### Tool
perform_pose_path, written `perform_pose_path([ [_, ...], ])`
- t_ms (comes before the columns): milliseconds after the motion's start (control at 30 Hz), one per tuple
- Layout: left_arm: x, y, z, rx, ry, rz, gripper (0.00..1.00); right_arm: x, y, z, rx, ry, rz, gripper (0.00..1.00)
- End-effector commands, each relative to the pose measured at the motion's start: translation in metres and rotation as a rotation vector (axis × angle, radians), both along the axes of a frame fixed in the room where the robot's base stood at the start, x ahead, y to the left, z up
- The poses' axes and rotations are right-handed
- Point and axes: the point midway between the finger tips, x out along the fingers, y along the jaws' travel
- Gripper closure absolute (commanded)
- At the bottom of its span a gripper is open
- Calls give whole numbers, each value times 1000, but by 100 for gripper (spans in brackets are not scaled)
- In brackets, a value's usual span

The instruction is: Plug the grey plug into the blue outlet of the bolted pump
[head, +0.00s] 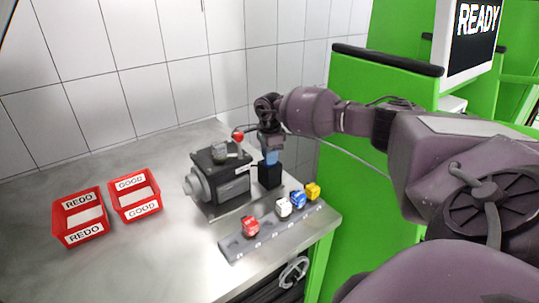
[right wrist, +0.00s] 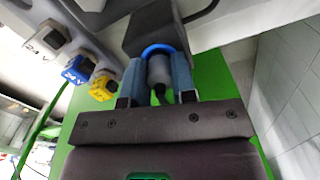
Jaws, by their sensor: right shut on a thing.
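The bolted pump (head: 222,178) stands on the bench, with a dark outlet box (head: 270,174) at its right side. My right gripper (head: 270,157) points down just above this box. In the right wrist view, the gripper (right wrist: 157,88) is shut on the grey plug (right wrist: 159,72), one blue-padded finger on each side. The plug's far end is at the blue ring of the outlet (right wrist: 158,49), on the dark box. I cannot tell how deep the plug sits in it. The plug is hidden in the head view. My left gripper is not in view.
A grey rack (head: 236,247) holds a red block (head: 250,227), a white one (head: 283,207), a blue one (head: 298,199) and a yellow one (head: 313,191). Two red bins, REDO (head: 81,236) and GOOD (head: 139,212), stand left. A red-knobbed lever (head: 238,137) is close to the gripper.

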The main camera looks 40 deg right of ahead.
Motion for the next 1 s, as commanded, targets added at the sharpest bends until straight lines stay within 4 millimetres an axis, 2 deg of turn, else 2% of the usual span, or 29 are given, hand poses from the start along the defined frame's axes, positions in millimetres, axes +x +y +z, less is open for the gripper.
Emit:
perform_pose_path([
  [467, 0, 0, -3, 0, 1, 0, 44, 0, 0, -5, 0, 0, 0, 92],
  [500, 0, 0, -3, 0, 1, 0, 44, 0, 0, -5, 0, 0, 0, 69],
  [633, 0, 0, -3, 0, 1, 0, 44, 0, 0, -5, 0, 0, 0, 49],
  [667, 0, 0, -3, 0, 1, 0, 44, 0, 0, -5, 0, 0, 0, 45],
  [867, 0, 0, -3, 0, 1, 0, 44, 0, 0, -5, 0, 1, 0, 44],
  [1000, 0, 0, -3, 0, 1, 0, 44, 0, 0, -5, 0, 0, 0, 24],
])
